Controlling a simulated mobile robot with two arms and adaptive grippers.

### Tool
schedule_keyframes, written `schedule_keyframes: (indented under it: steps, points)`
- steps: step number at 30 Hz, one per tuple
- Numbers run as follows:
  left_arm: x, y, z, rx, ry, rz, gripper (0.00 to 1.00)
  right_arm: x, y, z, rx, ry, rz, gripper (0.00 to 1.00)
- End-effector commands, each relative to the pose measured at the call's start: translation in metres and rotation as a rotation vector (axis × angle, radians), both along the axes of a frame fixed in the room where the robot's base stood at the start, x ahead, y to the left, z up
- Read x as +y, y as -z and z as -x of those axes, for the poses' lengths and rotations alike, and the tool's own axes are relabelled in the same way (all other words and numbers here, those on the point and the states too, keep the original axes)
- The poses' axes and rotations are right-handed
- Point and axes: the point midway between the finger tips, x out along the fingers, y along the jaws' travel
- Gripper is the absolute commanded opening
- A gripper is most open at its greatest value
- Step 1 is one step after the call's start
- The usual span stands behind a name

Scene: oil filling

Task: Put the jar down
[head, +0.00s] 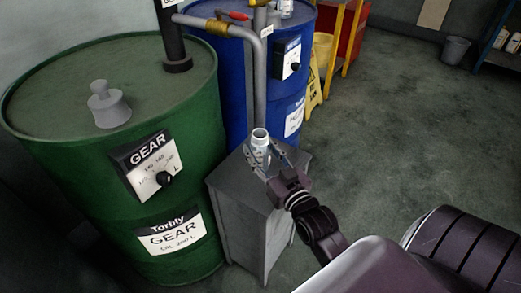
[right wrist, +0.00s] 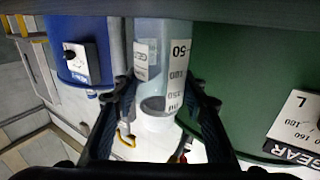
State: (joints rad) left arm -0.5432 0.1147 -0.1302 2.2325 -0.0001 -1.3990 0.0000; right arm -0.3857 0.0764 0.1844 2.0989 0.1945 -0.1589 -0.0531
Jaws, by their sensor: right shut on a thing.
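The jar (head: 260,141) is a small clear container with an open mouth and pale labels. It is upright over the top of the grey cabinet (head: 235,205), below the grey pipe's end. My right gripper (head: 264,160) is shut on it, with a finger on each side. I cannot tell whether the jar's base touches the cabinet top. In the right wrist view the jar (right wrist: 160,65) shows a printed scale and labels, held between the fingers (right wrist: 162,95). My left gripper is not in view.
A green GEAR drum (head: 60,150) stands left of the cabinet and a blue drum (head: 222,75) behind it. The grey pipe (head: 259,90) comes down close to the jar. A yellow floor sign (head: 314,90) stands behind. The floor at right is open.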

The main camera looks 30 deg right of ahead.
Motion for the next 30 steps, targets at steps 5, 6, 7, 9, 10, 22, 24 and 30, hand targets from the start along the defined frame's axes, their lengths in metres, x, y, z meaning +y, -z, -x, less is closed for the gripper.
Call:
schedule_keyframes:
  steps: [5,6,7,9,10,22,24,30]
  points:
    - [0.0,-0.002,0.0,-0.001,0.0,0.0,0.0,0.0,0.002,0.0,-0.001,0.0,0.0,0.43]
    - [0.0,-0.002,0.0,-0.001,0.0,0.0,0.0,0.0,0.002,0.0,0.0,0.0,0.0,0.47]
    - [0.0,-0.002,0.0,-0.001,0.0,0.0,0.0,0.0,0.002,0.0,0.0,0.0,0.0,0.5]
    - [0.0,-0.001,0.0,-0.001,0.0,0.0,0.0,0.0,0.002,0.0,0.0,0.0,0.0,0.57]
    - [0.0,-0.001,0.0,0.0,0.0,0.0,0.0,0.0,0.002,0.0,0.0,0.0,0.0,0.57]
    - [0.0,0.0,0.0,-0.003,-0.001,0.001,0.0,0.001,0.0,0.008,0.002,0.0,0.0,0.57]
    - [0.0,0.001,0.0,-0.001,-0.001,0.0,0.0,0.002,0.001,0.017,0.003,0.0,0.001,0.57]
    - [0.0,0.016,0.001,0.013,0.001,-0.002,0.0,0.006,0.001,0.051,0.005,0.0,0.0,0.57]
